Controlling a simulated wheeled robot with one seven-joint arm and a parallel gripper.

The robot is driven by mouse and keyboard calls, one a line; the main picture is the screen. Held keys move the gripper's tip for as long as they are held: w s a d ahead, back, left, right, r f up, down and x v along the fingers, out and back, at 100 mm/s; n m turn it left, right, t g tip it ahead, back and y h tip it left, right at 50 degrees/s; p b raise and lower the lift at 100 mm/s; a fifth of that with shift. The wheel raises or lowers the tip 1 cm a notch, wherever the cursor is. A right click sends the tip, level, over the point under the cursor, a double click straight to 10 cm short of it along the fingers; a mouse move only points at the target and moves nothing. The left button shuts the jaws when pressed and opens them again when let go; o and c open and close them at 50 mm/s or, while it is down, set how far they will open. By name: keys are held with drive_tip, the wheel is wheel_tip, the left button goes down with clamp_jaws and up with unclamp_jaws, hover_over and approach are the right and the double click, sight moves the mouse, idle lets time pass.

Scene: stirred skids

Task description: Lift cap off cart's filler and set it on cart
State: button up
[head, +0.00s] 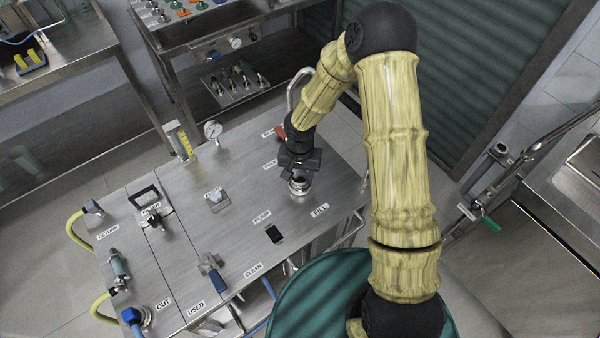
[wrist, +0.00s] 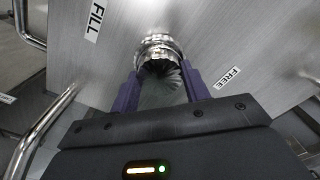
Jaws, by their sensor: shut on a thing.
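The cart (head: 180,258) has a steel top with labelled fittings. Its filler (head: 300,186) is a short round metal neck beside the FILL label. My gripper (head: 300,172) is over the filler. In the wrist view, my gripper (wrist: 158,90) has its two purple fingers shut on a dark round cap (wrist: 160,68). The cap is at the mouth of the shiny metal filler (wrist: 155,45). I cannot tell whether the cap still touches the neck. The gripper body hides the near part of the cap.
A black switch (head: 274,234) by the PUMP label, a grey block (head: 217,200) and a pressure gauge (head: 213,131) stand on the cart. A curved metal pipe (head: 297,85) rises behind my gripper. Bare steel lies between the labels. A green drum (head: 310,295) stands in front.

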sight(300, 175)
drive_tip(key=shift+r, duration=0.5)
idle(0.3)
drive_tip(key=shift+r+p, duration=2.35)
drive_tip(key=shift+r, duration=0.6)
